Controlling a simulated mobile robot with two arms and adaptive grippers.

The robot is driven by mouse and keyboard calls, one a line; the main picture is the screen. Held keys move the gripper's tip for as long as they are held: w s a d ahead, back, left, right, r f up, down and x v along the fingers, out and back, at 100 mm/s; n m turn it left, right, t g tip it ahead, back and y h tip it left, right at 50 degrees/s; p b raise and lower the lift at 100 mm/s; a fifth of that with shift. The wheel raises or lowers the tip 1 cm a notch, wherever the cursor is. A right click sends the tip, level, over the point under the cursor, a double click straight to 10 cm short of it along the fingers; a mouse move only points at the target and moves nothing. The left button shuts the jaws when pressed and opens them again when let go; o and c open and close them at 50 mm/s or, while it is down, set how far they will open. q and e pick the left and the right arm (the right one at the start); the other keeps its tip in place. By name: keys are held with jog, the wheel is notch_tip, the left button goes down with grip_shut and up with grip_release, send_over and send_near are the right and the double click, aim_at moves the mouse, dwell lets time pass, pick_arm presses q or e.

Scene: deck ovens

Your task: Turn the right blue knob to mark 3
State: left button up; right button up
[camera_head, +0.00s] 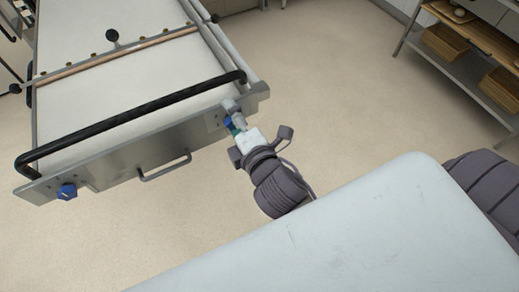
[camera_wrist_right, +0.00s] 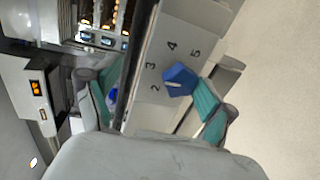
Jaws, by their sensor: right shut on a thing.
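The right blue knob (camera_head: 228,123) is on the right end of the steel front panel, partly hidden by my right gripper (camera_head: 236,128). In the right wrist view the blue knob (camera_wrist_right: 178,80) has a short white pointer line. Marks 2, 3, 4 and 5 are printed around it, with 2 and 3 to its left. I cannot tell exactly which mark the line meets. My right gripper's teal fingers (camera_wrist_right: 155,105) are on both sides of the knob, the right finger against it, and the gripper is shut on it. My left gripper is not in view.
A second blue knob (camera_head: 67,191) is on the panel's left end. A black bar handle (camera_head: 130,118) runs above the panel and a small metal handle (camera_head: 165,168) sits on its face. A shelf with wooden boxes (camera_head: 447,42) stands at the back right. The floor between is clear.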

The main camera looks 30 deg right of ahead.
jog(key=s+r, duration=0.1)
jog(key=s, duration=1.3)
jog(key=shift+s+r+p, duration=0.2)
jog(key=shift+p, duration=0.15)
dwell(0.3)
jog(key=shift+d+f, duration=0.1)
dwell(0.5)
